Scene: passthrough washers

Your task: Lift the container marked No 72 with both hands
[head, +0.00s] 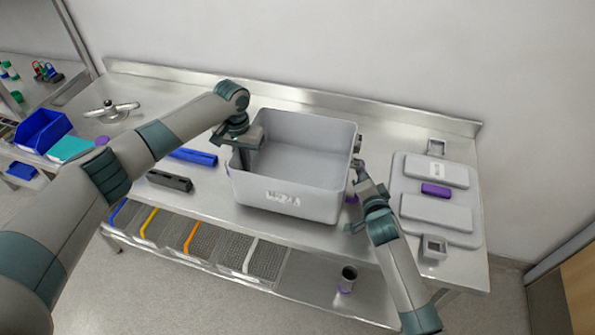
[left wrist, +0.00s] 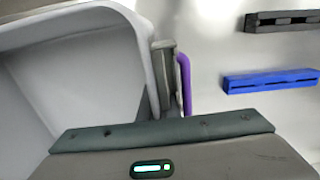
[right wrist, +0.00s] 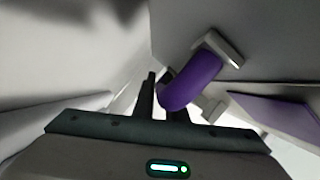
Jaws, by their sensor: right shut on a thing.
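The grey open container (head: 300,210) stands on the steel table, with a white label (head: 283,198) on its front that is too blurred to read surely. It looks empty. My right gripper (head: 354,188) is low at the right wall.
A blue bar (head: 193,156) and a black bar (head: 169,181) lie to the left, and a blue bin (head: 42,131) farther left. A dark cup (head: 348,279) and mesh baskets (head: 210,245) are on the lower shelf.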

